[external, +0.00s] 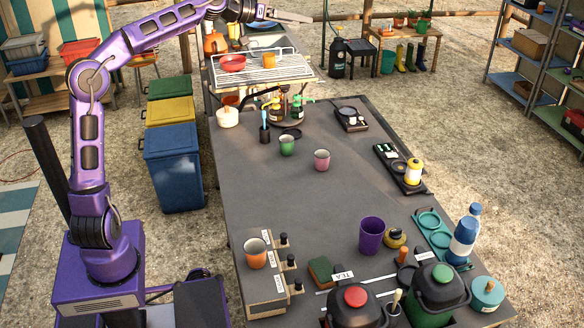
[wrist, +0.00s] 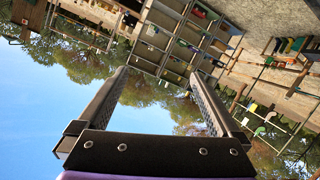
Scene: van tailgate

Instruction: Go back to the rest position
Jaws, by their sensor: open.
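My purple arm rises at the left of the external view and reaches over the far end of the grey table (external: 290,190). My gripper (external: 308,18) is high above the far rack, pointing to the right, clear of everything. In the wrist view my gripper (wrist: 160,82) shows two dark fingers spread wide apart with nothing between them. Behind them are sky, trees and tilted shelves.
A wire rack (external: 262,68) with a red bowl (external: 232,63) stands at the far end. A green cup (external: 287,145), a pink cup (external: 321,159) and a purple cup (external: 370,235) stand on the table. A blue bin (external: 173,170) is beside it. The table's middle is mostly clear.

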